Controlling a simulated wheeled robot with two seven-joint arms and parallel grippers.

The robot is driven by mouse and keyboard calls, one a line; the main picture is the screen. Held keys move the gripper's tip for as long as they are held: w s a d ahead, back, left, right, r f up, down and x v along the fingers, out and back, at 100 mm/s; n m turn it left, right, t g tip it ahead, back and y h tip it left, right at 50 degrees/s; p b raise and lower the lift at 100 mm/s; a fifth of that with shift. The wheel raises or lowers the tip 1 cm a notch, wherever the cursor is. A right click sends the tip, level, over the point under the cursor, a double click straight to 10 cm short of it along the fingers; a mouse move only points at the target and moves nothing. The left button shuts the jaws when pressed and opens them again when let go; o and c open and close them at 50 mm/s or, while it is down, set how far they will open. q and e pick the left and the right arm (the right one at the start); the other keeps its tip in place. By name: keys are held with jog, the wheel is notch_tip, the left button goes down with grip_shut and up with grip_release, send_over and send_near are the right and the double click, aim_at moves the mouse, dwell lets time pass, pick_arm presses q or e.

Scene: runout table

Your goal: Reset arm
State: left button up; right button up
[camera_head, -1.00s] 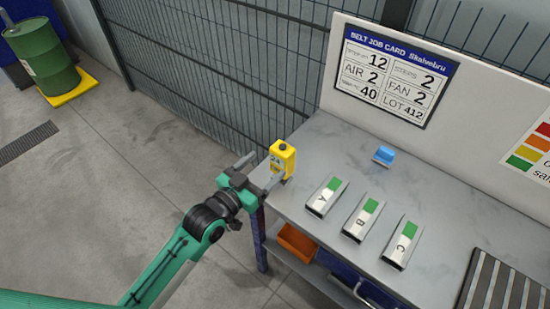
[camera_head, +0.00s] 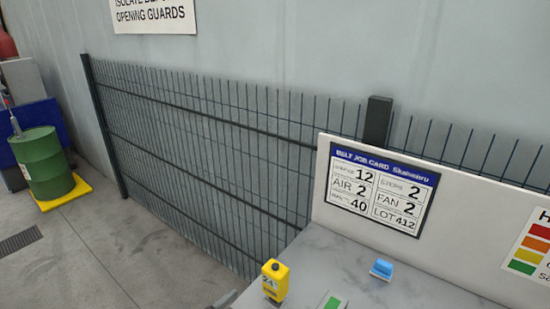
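The task names no object. Only a small grey tip, apparently a finger of my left gripper (camera_head: 224,300), shows at the bottom edge, left of the yellow device (camera_head: 275,281). The rest of that gripper and its arm are below the picture, so its opening is hidden. The yellow device stands upright at the table's left end, apart from the grey tip. My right gripper is out of view.
The grey table (camera_head: 345,262) fills the lower right, with a blue block (camera_head: 381,269) and part of a green-marked piece (camera_head: 332,302). A job card (camera_head: 382,188) is on the back panel. A mesh fence (camera_head: 205,150) stands behind; a green drum (camera_head: 42,163) stands left.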

pick_arm(q)
jog(key=s+a+f+n+g+y, duration=0.2)
jog(key=s+a+f+g+y, duration=0.25)
jog(key=s+a, duration=0.5)
jog(key=s+a+f+n+g+y, duration=0.35)
jog(key=s+a+f+g, duration=0.2)
jog(key=s, duration=0.75)
notch_tip(320, 180, down, 31)
jog(key=m+g, duration=0.1)
jog(key=s+a+f, duration=0.1)
jog(key=s+f, duration=0.8)
jog(key=f, duration=0.1)
jog(key=s+a+f+g+y, duration=0.1)
jog(key=s+a+f, duration=0.1)
jog(key=s+f, duration=0.8)
jog(key=shift+s+a, duration=0.15)
jog(key=shift+a, duration=0.15)
